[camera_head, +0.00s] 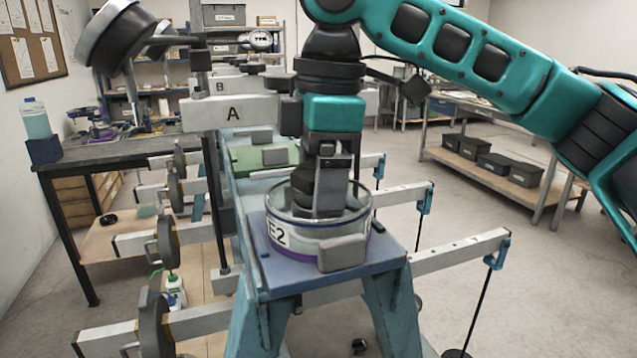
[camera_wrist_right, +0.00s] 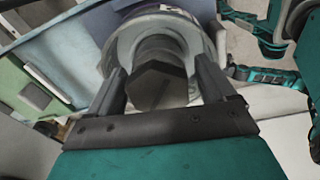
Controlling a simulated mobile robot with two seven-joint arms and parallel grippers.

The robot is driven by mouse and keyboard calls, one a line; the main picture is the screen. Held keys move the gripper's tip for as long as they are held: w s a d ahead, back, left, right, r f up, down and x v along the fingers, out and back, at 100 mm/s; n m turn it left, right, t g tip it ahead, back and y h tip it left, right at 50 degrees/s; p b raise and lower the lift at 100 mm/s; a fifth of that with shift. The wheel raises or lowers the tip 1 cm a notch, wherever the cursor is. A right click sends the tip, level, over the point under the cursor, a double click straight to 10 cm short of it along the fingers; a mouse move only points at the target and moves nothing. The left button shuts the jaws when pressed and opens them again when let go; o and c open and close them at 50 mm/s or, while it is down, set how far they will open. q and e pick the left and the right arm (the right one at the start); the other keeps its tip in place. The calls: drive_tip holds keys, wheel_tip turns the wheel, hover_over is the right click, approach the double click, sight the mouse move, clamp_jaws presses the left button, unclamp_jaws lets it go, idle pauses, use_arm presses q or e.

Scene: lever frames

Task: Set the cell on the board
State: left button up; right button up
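The cell (camera_head: 291,241), a clear round dish with a white and purple label ending "E-2", is upright on the blue board (camera_head: 384,262) in the head view; I cannot tell whether it rests fully. My right gripper (camera_head: 327,200) points down into it. In the right wrist view the gripper (camera_wrist_right: 162,80) has a finger on each side of a dark hexagonal knob (camera_wrist_right: 158,85) inside the cell's pale rim (camera_wrist_right: 122,45). The fingers are very close to the knob; contact is unclear. My left gripper is not in view.
A grey block (camera_head: 343,254) stands at the board's front edge. Behind are a green plate (camera_head: 246,160) and several lever beams with dark round weights. An upright post and a beam marked A (camera_head: 232,114) stand close on the left. Open floor lies to the right.

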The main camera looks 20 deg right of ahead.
drive_tip(key=shift+o, duration=0.2)
wheel_tip(320, 180, up, 12)
drive_tip(key=shift+s+d, duration=0.2)
drive_tip(key=shift+d, duration=0.25)
idle(0.6)
